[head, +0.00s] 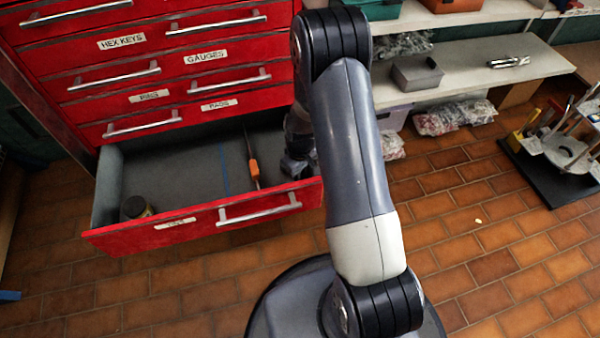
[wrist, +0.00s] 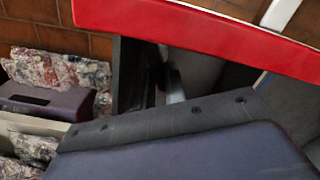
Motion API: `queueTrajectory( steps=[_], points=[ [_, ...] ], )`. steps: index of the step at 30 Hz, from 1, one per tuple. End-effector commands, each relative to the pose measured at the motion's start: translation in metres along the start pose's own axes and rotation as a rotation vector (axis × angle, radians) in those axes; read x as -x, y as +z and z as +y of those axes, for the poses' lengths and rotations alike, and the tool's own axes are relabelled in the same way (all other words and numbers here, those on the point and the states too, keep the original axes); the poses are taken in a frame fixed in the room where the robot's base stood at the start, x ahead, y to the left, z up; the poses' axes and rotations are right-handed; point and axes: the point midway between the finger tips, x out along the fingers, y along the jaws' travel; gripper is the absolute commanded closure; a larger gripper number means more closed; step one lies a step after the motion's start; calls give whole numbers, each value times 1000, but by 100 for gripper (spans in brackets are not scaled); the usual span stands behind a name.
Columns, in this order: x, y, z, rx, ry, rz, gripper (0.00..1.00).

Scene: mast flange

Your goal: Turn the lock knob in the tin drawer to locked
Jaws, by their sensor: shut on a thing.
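The open drawer (head: 172,233) is the lowest pulled-out one of the red cabinet. Its front label is too small to read surely. My gripper (head: 297,168) reaches down into its right end, partly hidden behind my arm. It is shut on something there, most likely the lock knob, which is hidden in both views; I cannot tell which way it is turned. In the wrist view my gripper's dark housing fills the bottom, and the drawer's red front (wrist: 200,35) crosses the top.
A small round tin (head: 137,206) stands at the drawer's front left. An orange-handled tool (head: 254,170) lies right of the middle. Shut drawers with bar handles are above. A shelf (head: 470,75) with a grey bin (head: 417,73) stands at right. The tiled floor in front is mostly clear.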

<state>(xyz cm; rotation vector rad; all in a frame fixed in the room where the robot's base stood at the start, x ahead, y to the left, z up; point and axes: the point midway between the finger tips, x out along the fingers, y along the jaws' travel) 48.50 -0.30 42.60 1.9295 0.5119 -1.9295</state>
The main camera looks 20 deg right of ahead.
Motion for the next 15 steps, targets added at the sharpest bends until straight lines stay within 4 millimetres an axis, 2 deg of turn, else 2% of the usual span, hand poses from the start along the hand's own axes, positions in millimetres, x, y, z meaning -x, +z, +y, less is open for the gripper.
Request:
queueTrajectory(
  steps=[8,15],
  points=[
    [0,0,1,-34,0,0,100],
    [0,0,2,-164,0,0,100]
  ],
)
